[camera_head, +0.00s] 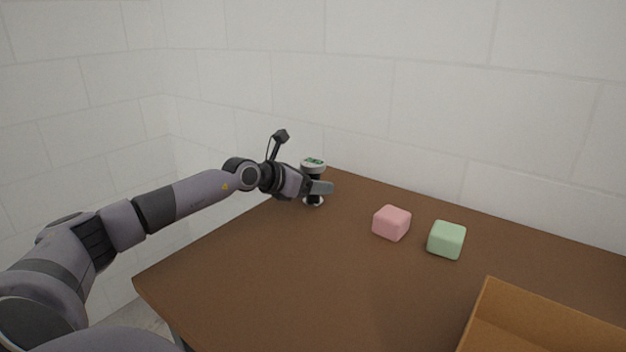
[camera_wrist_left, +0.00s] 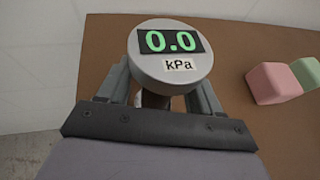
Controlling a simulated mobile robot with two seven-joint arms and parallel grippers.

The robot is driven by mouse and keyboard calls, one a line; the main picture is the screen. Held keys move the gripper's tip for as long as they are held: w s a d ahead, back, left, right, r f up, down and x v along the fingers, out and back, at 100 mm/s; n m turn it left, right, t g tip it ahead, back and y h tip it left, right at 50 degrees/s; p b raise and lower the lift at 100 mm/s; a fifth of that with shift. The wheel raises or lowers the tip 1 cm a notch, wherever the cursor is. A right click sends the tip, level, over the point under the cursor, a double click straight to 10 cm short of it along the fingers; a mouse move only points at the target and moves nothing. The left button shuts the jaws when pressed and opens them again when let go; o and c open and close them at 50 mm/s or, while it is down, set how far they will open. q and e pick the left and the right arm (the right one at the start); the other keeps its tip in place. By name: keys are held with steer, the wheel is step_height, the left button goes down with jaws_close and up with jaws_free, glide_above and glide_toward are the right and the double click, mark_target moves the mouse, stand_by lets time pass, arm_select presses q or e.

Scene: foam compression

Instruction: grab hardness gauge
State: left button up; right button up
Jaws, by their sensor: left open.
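The hardness gauge (camera_head: 313,164) stands upright at the far left corner of the brown table, with a round light head, a dark stem and a pale foot. In the left wrist view its head (camera_wrist_left: 171,57) fills the top middle and its display reads 0.0 kPa. My left gripper (camera_head: 319,188) is at the gauge's stem, below the head. In the left wrist view its two open fingers (camera_wrist_left: 160,92) lie on either side of the gauge. The head hides most of the stem there, so contact is not visible. My right gripper is not in view.
A pink foam block (camera_head: 392,223) and a green foam block (camera_head: 446,240) sit on the table (camera_head: 270,270) to the right of the gauge. An open cardboard box (camera_head: 484,304) stands at the front right. A white block wall (camera_head: 430,100) rises behind the table. The table's left front is clear.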

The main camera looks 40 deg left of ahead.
arm_select(q)
steer(key=shift+c, duration=0.4)
steer(key=c, duration=1)
steer(key=shift+r, duration=0.1)
jaws_close()
steer(key=shift+r, duration=0.1)
